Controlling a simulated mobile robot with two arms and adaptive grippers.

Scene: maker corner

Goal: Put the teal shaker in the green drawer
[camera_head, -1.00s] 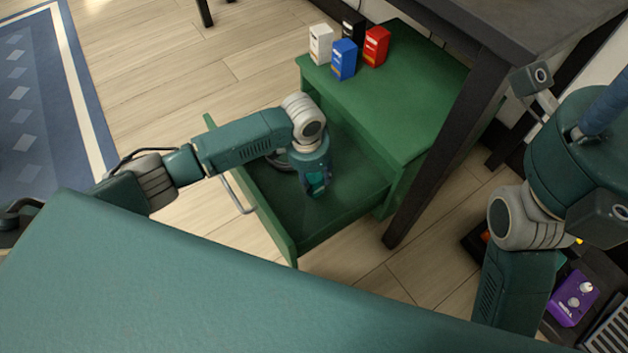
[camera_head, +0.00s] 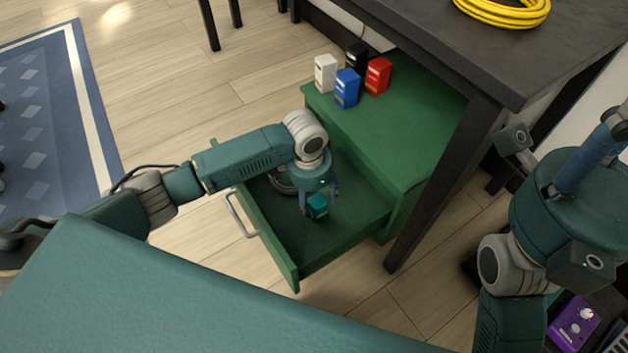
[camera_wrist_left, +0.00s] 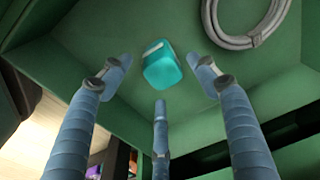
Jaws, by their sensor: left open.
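The teal shaker (camera_head: 317,206) is inside the open green drawer (camera_head: 282,262), near the middle of its floor. It also shows in the left wrist view (camera_wrist_left: 162,70), with a pale strip along one edge. I cannot tell whether it is upright. My left gripper (camera_head: 319,198) is open just above the shaker. In the left wrist view its blue fingers (camera_wrist_left: 160,85) are spread around the shaker, with visible gaps to it. My right arm is at the right edge; a blue finger of the right gripper (camera_head: 590,158) shows in part, its fingertips unclear.
A grey cable coil (camera_wrist_left: 240,40) lies in the drawer beside the shaker. White, blue, red and black boxes stand on the green cabinet (camera_head: 400,130). A dark table (camera_head: 520,50) with a yellow coil (camera_head: 503,10) overhangs it. A purple pedal (camera_head: 575,322) sits lower right.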

